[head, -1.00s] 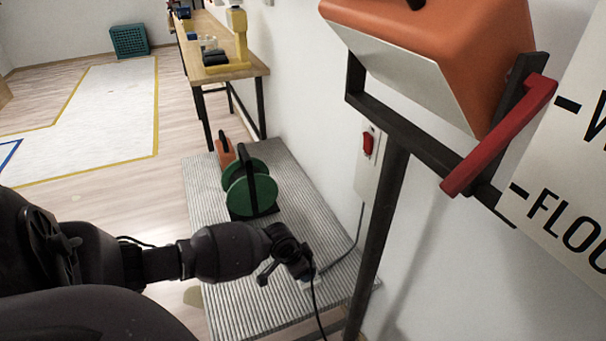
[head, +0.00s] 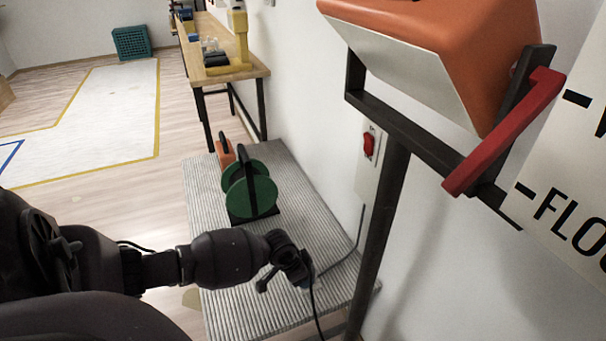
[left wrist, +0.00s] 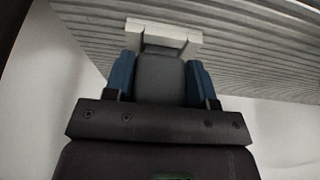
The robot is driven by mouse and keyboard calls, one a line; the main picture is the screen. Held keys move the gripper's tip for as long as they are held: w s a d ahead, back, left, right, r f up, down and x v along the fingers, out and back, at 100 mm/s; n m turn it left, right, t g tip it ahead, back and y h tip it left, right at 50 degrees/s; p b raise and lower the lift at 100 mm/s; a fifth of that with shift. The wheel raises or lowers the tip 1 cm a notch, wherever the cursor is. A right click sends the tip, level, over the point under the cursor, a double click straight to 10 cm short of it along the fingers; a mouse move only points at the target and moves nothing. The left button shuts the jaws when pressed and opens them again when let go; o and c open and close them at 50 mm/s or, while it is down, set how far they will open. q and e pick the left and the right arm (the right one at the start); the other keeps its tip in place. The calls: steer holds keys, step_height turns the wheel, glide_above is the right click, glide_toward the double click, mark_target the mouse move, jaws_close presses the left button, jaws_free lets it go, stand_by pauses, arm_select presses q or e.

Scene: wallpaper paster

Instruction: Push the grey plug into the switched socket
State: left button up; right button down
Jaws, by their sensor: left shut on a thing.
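My left gripper (head: 305,283) reaches in from the left, low over the ribbed grey platform. In the left wrist view, its blue fingers (left wrist: 122,75) are shut on the grey plug (left wrist: 160,75), one on each side. A white bracket-like piece (left wrist: 160,30) lies just beyond the plug's far end; I cannot tell whether they touch. A pale wall box with a red switch (head: 369,144) is on the wall to the right of the platform. My right gripper is not in view.
A green cable reel (head: 262,197) and an orange object (head: 225,153) stand on the ribbed platform (head: 215,225). A dark post (head: 385,225) carries an orange-and-white machine (head: 450,50) with a red handle (head: 500,135). The floor to the left is mostly clear.

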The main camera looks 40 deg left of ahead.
arm_select(q)
steer(key=shift+f, duration=0.2)
steer(key=o, duration=1.4)
steer(key=shift+w+r+p, duration=0.1)
steer(key=shift+r+p, duration=0.35)
steer(key=shift+r, duration=0.4)
steer(key=shift+r+p, duration=1.7)
steer(key=shift+r, duration=1)
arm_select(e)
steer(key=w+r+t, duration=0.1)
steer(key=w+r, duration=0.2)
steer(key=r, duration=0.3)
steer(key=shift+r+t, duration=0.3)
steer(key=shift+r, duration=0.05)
arm_select(q)
steer(key=shift+f, duration=0.1)
